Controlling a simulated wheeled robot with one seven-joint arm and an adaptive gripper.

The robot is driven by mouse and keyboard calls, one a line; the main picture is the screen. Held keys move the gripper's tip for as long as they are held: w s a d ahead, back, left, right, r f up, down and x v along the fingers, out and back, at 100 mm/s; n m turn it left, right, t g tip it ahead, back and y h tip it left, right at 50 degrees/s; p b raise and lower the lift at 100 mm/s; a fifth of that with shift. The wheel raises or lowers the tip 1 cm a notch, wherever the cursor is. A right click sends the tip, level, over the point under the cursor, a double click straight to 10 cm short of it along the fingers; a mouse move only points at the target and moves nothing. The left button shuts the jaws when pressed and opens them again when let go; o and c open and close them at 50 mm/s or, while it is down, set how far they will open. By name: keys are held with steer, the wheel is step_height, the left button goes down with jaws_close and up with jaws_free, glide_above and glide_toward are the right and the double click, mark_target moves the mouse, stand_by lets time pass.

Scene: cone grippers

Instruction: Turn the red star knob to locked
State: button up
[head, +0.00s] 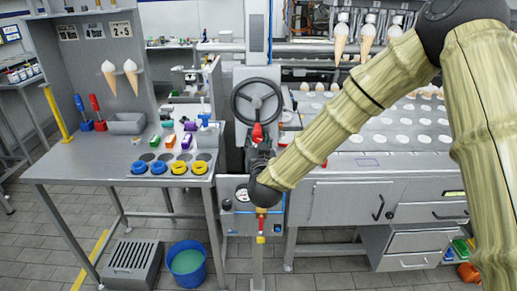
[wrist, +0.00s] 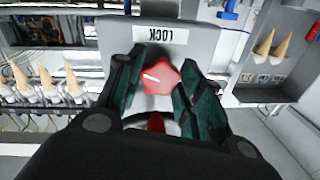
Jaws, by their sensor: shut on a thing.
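The red star knob (wrist: 160,77) is in the middle of the wrist view, between the two dark green fingers of my gripper (wrist: 155,80). My gripper is shut on it. A white line on the knob's face points to the left and slightly up in that view. A white label reading LOCK (wrist: 161,35), upside down in the wrist view, is on the grey panel beyond the knob. In the head view, the red knob (head: 257,132) shows just above my gripper (head: 259,146), below the black handwheel. The fingers are hard to make out there.
The black handwheel (head: 257,102) is close above my gripper. A grey table (head: 60,168) with blue and yellow rings is on the left. A conveyor with white moulds (head: 405,130) is on the right. A blue bucket (head: 186,268) stands on the floor.

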steer(key=m+b, duration=0.3)
steer(key=m, duration=0.1)
steer(key=shift+f+b, duration=0.35)
steer(key=shift+b, duration=0.05)
steer(key=m+b, duration=0.3)
steer(key=shift+m+t+h+b, duration=0.3)
steer(key=shift+m, duration=0.1)
steer(key=m+b, duration=0.3)
steer(key=m, duration=0.1)
steer(key=shift+a+r+m+h+b, duration=0.1)
steer(key=shift+m+h+b, duration=0.2)
steer(key=shift+b, duration=0.1)
steer(key=shift+r+m+b, duration=0.15)
steer(key=shift+m+b, duration=0.7)
steer(key=shift+m, duration=0.35)
steer(key=o, duration=1)
steer(key=shift+w, duration=0.1)
steer(key=shift+r, duration=0.1)
steer(key=shift+r, duration=0.15)
steer(key=shift+a, duration=0.1)
